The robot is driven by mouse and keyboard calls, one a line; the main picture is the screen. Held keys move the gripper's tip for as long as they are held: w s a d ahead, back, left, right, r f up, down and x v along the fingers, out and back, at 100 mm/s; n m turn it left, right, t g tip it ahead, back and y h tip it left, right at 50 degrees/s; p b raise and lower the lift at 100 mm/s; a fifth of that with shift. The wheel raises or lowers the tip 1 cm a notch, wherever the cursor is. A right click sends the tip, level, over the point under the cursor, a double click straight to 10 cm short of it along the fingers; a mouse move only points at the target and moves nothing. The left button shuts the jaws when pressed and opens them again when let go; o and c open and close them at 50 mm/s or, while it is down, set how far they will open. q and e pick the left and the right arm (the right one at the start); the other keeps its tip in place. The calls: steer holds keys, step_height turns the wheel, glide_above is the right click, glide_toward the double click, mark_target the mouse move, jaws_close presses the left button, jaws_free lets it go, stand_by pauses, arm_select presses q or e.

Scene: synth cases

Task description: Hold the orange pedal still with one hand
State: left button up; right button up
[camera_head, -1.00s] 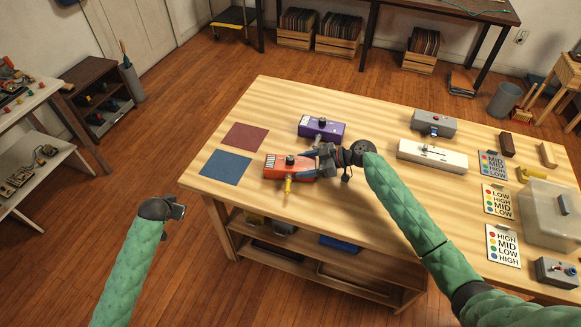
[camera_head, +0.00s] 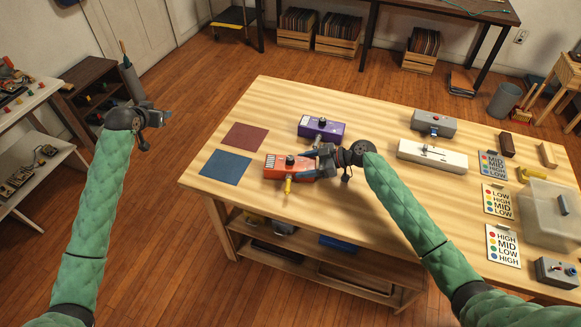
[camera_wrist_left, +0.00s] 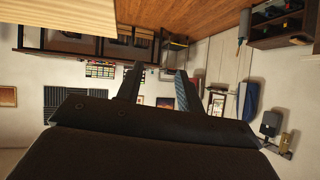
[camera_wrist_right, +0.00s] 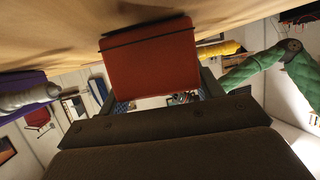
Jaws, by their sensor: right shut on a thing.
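The orange pedal (camera_head: 280,168) lies on the wooden table near its front left part, with a dark knob on top and a yellow plug at its front side. My right gripper (camera_head: 322,169) is shut on the pedal's right end. In the right wrist view the pedal (camera_wrist_right: 150,58) shows as an orange-red block between the fingers (camera_wrist_right: 160,92). My left gripper (camera_head: 160,115) is raised off the table's left side, away from the pedal. In the left wrist view its fingers (camera_wrist_left: 155,88) stand apart with nothing between them.
A purple pedal (camera_head: 322,128) sits just behind the orange one. A red square (camera_head: 246,136) and a blue square (camera_head: 224,167) lie to the left. A white pedal (camera_head: 432,156), a grey pedal (camera_head: 433,123), cards (camera_head: 497,201) and a clear box (camera_head: 549,215) stand to the right.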

arm_select(q)
steer(key=s+d+f+n+g+h, duration=0.1)
steer(key=s+d+f+g+h, duration=0.2)
steer(key=s+d, duration=0.6)
steer(key=s+d+f+g+h, duration=0.2)
steer(key=s+d+f+g, duration=0.15)
steer(key=d, duration=1.05)
steer(key=s+d+f+n+g+h, duration=0.1)
steer(key=s+d+f+g+h, duration=0.25)
steer(key=s+d, duration=0.55)
steer(key=shift+y, duration=0.45)
steer(key=shift+w+d+r+x, duration=0.15)
steer(key=shift+w+r+x, duration=0.1)
steer(key=shift+x, duration=1.3)
steer(key=shift+w+d+r+x, duration=0.15)
steer(key=shift+w+x, duration=0.1)
steer(key=shift+x, duration=1.3)
steer(key=shift+w+d+r+x, duration=0.15)
steer(key=shift+w+r+x, duration=0.1)
steer(key=shift+x, duration=1.3)
jaws_close()
steer(key=shift+s+a+f, duration=0.1)
steer(key=shift+s+a, duration=0.05)
steer(key=shift+s, duration=0.85)
steer(key=shift+s+a, duration=0.15)
steer(key=shift+s, duration=0.9)
